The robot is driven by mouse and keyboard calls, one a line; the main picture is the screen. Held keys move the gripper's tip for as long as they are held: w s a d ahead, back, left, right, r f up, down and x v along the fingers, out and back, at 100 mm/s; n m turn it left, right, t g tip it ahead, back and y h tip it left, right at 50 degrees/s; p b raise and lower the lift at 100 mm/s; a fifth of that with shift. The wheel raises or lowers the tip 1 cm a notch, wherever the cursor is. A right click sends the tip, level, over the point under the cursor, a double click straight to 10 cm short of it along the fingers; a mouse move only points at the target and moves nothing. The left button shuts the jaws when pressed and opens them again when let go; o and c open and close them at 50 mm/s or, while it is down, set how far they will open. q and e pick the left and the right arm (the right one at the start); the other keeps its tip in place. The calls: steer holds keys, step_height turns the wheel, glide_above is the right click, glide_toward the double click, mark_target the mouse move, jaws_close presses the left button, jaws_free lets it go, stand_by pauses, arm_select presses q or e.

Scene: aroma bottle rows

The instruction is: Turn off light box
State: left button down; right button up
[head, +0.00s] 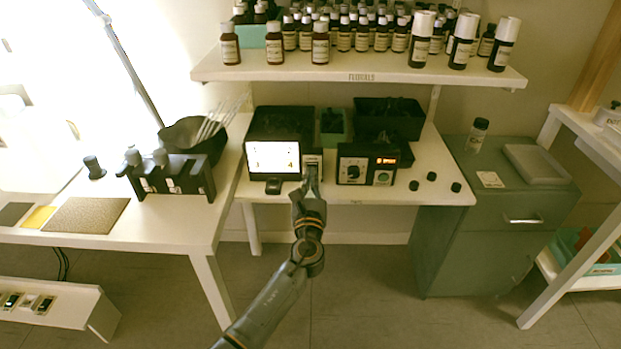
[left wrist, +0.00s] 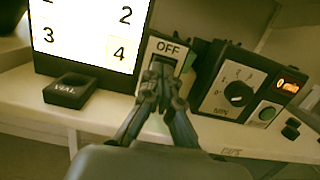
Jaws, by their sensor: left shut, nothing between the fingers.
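The light box (head: 272,157) stands on the middle table with its panel lit bright white. In the left wrist view the lit panel (left wrist: 88,32) shows numbers, with the 4 on a yellowish patch. Right beside it is a switch plate (left wrist: 165,46) marked OFF at its top. My left gripper (head: 311,172) reaches up to this switch from below. In the left wrist view its closed fingertips (left wrist: 160,76) are in front of the lower part of the plate and hide the rocker. I cannot tell whether they touch it. My right gripper does not show.
A black control box (head: 366,165) with a dial and orange display stands right of the switch. A small black block (head: 273,186) lies in front of the panel. Several black caps (head: 431,177) lie at the table's right. A shelf (head: 360,73) full of bottles hangs above.

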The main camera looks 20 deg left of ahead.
arm_select(q)
steer(key=shift+w+r, duration=0.2)
steer(key=shift+r, duration=0.05)
steer(key=r+p, duration=0.1)
steer(key=p, duration=0.1)
steer(key=shift+w+a+r+p, duration=0.1)
steer(key=shift+a+r+p, duration=0.05)
steer(key=shift+p, duration=0.25)
steer(key=shift+f+b, duration=0.2)
steer(key=shift+b, duration=0.15)
steer(key=shift+f, duration=0.1)
steer(key=v, duration=1.2)
steer(key=shift+s, duration=0.25)
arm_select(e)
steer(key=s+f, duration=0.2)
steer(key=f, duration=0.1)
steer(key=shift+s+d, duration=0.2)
arm_select(q)
steer(key=shift+f+g, duration=0.15)
steer(key=shift+g, duration=0.15)
